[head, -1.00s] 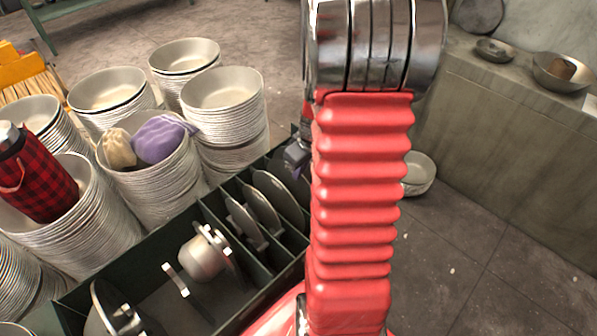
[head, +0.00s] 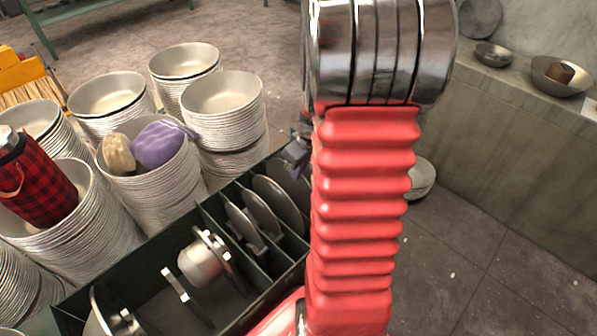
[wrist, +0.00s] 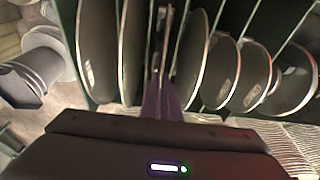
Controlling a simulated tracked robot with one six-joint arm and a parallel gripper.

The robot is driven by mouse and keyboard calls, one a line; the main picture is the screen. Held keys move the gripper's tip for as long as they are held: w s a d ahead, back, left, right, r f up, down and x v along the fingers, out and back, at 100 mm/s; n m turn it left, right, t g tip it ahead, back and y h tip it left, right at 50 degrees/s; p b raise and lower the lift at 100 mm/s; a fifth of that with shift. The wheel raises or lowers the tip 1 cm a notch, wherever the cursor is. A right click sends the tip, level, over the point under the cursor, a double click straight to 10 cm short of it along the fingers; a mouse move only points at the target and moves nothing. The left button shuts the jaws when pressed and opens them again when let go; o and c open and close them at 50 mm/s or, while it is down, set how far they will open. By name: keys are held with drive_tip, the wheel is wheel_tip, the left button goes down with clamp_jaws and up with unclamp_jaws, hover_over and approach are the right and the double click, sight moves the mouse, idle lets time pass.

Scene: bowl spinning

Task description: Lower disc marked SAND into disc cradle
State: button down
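In the wrist view my gripper (wrist: 161,85) has its purple fingers close together on a thin disc (wrist: 166,40) seen edge-on. Its face and any marking are hidden, so I cannot read SAND. The disc stands roughly upright among the dividers of the dark green cradle (wrist: 121,75); I cannot tell if it touches the bottom. Other grey discs stand to its left (wrist: 97,50) and right (wrist: 190,60); their small labels are unreadable. In the head view, the cradle (head: 215,208) is left of my red arm, which hides most of my gripper (head: 296,170).
Stacks of pale bowls (head: 225,105) stand close behind the cradle. One stack holds a purple pouch (head: 160,144) and a tan one; another holds a red checked flask (head: 40,180). A metal cup-shaped piece (head: 202,262) lies in the front compartment. A stone counter (head: 520,120) stands at right.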

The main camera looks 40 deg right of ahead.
drive_tip(key=shift+r, duration=0.35)
idle(0.3)
drive_tip(key=shift+w+v, duration=0.2)
drive_tip(key=shift+v, duration=0.6)
drive_tip(key=shift+w+v, duration=0.2)
drive_tip(key=shift+v, duration=0.55)
drive_tip(key=shift+w+v, duration=0.15)
drive_tip(key=shift+v, duration=0.65)
drive_tip(key=shift+r, duration=0.2)
idle(0.6)
